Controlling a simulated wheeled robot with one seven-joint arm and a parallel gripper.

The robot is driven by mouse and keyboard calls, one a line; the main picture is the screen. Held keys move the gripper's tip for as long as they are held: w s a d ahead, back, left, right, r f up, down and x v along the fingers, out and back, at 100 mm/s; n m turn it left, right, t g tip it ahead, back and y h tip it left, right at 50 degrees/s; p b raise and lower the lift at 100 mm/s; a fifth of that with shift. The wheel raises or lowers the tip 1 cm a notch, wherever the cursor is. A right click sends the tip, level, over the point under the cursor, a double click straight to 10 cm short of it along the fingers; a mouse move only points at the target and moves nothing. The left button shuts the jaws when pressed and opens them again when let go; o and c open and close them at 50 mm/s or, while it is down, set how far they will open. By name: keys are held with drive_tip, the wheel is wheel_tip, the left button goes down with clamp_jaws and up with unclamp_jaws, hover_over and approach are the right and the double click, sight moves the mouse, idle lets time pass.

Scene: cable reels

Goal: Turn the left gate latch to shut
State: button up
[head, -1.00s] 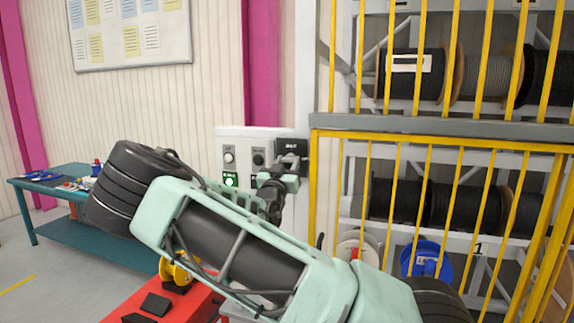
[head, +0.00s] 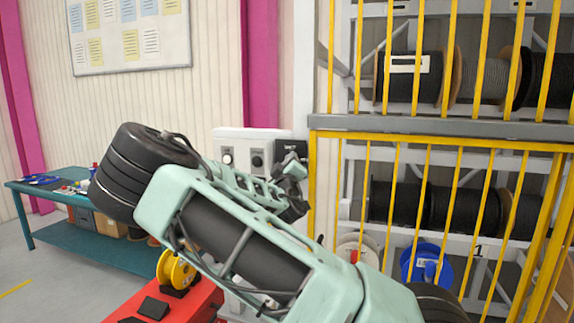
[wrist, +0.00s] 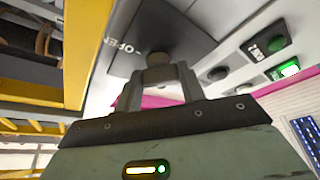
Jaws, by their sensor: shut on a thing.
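The gate latch is a dark plate (head: 291,148) on a post at the left of the yellow gate (head: 312,200). In the wrist view the plate (wrist: 130,40) carries the word OPEN and a round dark knob (wrist: 158,59). My gripper (wrist: 157,82) is shut on this knob, with a finger on either side. In the head view my gripper (head: 292,168) is at the latch plate, tilted and partly covering it. The latch's pointer direction cannot be read.
A pale control box (head: 240,145) with buttons is just left of the latch; its green lamp (wrist: 289,69) is lit. Cable reels (head: 400,205) stand behind the gate bars. A red cart (head: 190,302) is below my arm, and a teal bench (head: 85,235) is at left.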

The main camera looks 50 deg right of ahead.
drive_tip(key=shift+r+n+y+p, duration=0.15)
drive_tip(key=shift+n+y+p, duration=0.8)
drive_tip(key=shift+n, duration=1.35)
drive_tip(key=shift+r+n+y+p, duration=0.15)
drive_tip(key=shift+n+y+p, duration=0.75)
drive_tip(key=shift+n, duration=1.4)
drive_tip(key=o, duration=1)
drive_tip(key=shift+c, duration=0.2)
drive_tip(key=shift+f, duration=0.1)
